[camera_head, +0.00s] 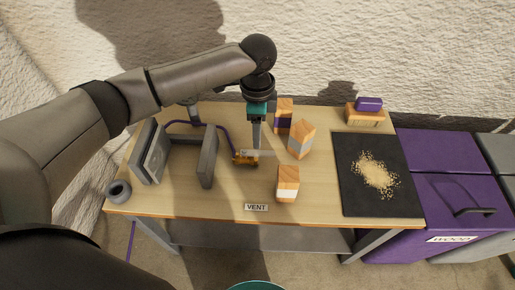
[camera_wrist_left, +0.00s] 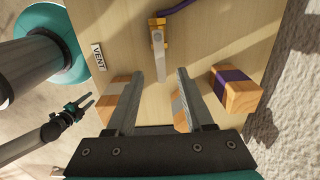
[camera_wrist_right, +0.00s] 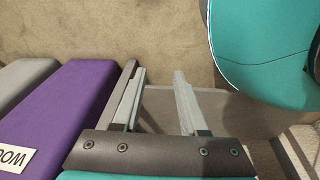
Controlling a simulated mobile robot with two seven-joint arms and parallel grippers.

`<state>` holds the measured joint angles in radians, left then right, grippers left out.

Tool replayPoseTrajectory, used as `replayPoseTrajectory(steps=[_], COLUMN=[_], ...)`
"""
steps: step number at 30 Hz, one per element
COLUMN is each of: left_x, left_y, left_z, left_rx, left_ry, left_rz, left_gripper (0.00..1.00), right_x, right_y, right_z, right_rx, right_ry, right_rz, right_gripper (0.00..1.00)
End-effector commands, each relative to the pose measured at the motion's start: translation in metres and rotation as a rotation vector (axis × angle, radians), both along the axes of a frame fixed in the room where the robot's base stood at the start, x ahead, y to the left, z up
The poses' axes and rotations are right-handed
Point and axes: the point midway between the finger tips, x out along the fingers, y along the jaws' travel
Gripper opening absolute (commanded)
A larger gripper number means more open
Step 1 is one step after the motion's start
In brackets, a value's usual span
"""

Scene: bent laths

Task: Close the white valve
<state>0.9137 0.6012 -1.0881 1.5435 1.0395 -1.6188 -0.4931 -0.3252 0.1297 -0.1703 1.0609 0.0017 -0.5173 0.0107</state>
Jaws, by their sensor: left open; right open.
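The brass valve (camera_head: 243,158) sits on the wooden table, joined to a purple hose (camera_head: 215,126). Its pale lever shows in the left wrist view (camera_wrist_left: 159,60), pointing from the brass body (camera_wrist_left: 158,22) toward my left gripper. My left gripper (camera_head: 256,147) points down close to the lever; its fingers partly hide the valve area in the head view. In the left wrist view the jaws (camera_wrist_left: 163,74) are open with nothing between them; contact with the lever cannot be told. My right gripper (camera_wrist_right: 157,70) is open and empty above the floor.
Wooden blocks with purple (camera_head: 284,116), grey (camera_head: 301,140) and white (camera_head: 288,184) bands stand right of the valve. A grey upright plate (camera_head: 208,156) stands left. A VENT label (camera_head: 256,207) lies in front. A black mat (camera_head: 353,200) with sawdust and a purple bin (camera_head: 435,195) are right.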

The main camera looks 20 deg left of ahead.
Motion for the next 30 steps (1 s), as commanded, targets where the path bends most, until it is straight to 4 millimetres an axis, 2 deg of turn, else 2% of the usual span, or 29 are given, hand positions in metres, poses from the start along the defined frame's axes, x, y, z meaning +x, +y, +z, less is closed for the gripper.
replayPoseTrajectory(steps=[3, 18, 30], left_x=[-0.001, 0.000, 0.000], left_y=[0.000, 0.000, 0.000], left_z=[-0.014, -0.056, -0.067], left_rx=[0.000, 0.000, 0.000], left_ry=[0.002, 0.001, 0.000], left_rz=[-0.001, -0.001, -0.001], left_gripper=[0.53, 0.53, 0.53], right_x=[0.008, 0.032, 0.037], right_y=[0.007, 0.027, 0.032], right_z=[0.004, 0.033, 0.044], right_rx=[0.007, 0.028, 0.033], right_ry=[-0.004, -0.004, -0.003], right_rz=[0.000, -0.003, -0.004], right_gripper=[0.42, 0.42, 0.42])
